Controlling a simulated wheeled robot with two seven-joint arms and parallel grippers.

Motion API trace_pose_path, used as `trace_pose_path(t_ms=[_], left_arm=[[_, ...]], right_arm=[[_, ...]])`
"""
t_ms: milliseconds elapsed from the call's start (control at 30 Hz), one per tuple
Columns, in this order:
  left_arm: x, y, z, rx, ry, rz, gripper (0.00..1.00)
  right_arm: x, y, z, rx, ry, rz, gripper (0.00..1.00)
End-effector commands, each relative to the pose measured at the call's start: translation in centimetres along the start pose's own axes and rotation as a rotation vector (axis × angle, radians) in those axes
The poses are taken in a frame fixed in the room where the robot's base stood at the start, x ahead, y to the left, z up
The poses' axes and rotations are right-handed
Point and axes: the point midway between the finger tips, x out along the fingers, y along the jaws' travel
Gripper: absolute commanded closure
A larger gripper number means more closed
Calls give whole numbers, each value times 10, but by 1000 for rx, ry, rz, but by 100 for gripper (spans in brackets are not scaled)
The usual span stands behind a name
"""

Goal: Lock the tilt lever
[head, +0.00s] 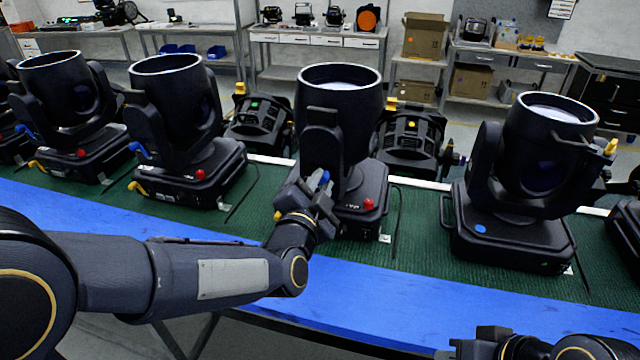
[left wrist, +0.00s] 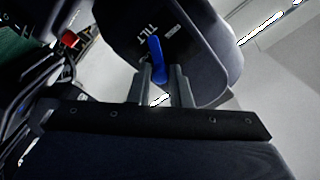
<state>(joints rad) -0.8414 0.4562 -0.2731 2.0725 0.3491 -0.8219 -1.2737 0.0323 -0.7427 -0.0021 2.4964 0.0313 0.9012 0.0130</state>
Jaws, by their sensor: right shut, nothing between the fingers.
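The tilt lever (left wrist: 156,60) is a small blue lever on the side of the middle moving-head light (head: 340,110), beside the printed word TILT. In the head view the blue lever (head: 325,177) shows just by the fingers of my left gripper (head: 318,188). In the left wrist view my left gripper (left wrist: 162,88) has its two fingers apart, one on each side of the lever's lower end; whether they touch it I cannot tell. My right gripper (head: 495,347) is low at the bottom right, shut and empty, partly cut off by the frame.
A red knob (head: 368,204) sits on the middle light's base. The blue front strip (head: 390,310) is clear.

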Motion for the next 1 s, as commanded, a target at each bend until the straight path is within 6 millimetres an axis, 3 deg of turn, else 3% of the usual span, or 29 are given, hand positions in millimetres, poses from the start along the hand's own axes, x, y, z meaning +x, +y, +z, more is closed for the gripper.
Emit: trace_pose_path(t_ms=[33, 133, 467, 800, 1000], left_arm=[[0, 1, 0, 0, 0, 1, 76], [0, 0, 0, 0, 0, 1, 63], [-4, 0, 0, -2, 1, 0, 63], [-57, 1, 0, -3, 2, 1, 63], [-76, 1, 0, 0, 1, 1, 63]], right_arm=[[0, 0, 0, 0, 0, 0, 100], [0, 0, 0, 0, 0, 0, 100], [1, 0, 0, 0, 0, 0, 100], [8, 4, 4, 0, 0, 0, 100], [9, 4, 4, 0, 0, 0, 100]])
